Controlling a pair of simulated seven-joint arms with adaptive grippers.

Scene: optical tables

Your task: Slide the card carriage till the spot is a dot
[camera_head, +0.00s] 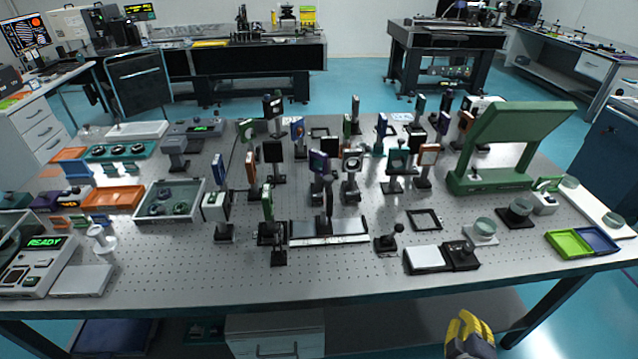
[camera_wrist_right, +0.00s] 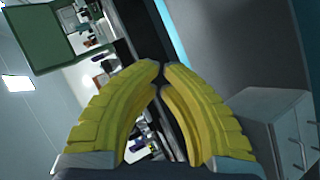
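A dark rail with a pale scale strip (camera_head: 328,240) lies near the front middle of the optical table. An upright post (camera_head: 328,207) stands on the rail, apparently the carriage. A purple-framed part (camera_head: 318,163) shows above it; I cannot tell whether this is the card or a separate mount behind. No light spot can be made out. My right gripper (camera_head: 468,322) has yellow fingers and is beyond the table's front edge, well away from the rail. In the right wrist view its fingertips (camera_wrist_right: 162,66) nearly meet, with nothing between them. My left gripper is not in view.
Several optic mounts crowd the table around and behind the rail. A black knobbed base (camera_head: 389,241) stands right of the rail. A large green stand (camera_head: 508,150) is at the right. A console reading READY (camera_head: 40,262) is at the left. The front strip of the table is mostly clear.

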